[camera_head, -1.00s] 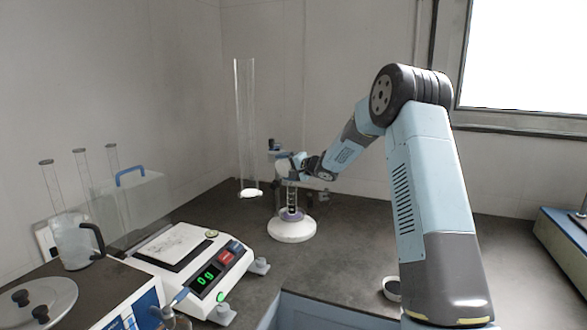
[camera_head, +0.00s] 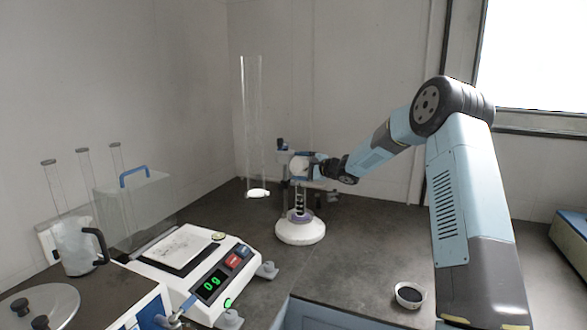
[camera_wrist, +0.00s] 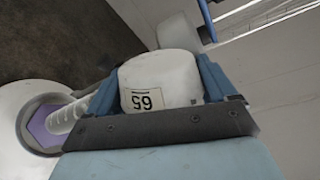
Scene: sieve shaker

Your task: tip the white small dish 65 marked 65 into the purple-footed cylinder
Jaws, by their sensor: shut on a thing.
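The white small dish marked 65 (camera_wrist: 160,78) is held between the blue fingers of my gripper (camera_wrist: 155,88), its label facing the wrist camera. The cylinder is narrow and clear, with a purple foot on a round white base. In the wrist view the cylinder (camera_wrist: 62,119) lies left of the dish. The dish's inside and the cylinder's mouth are hidden.
A tall clear cylinder (camera_head: 254,125) with a white foot stands left of the dish. A balance (camera_head: 195,262) reading 0 g is at the front left. A small dish with dark contents (camera_head: 409,295) lies near the front edge. Open bench lies right of the white base.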

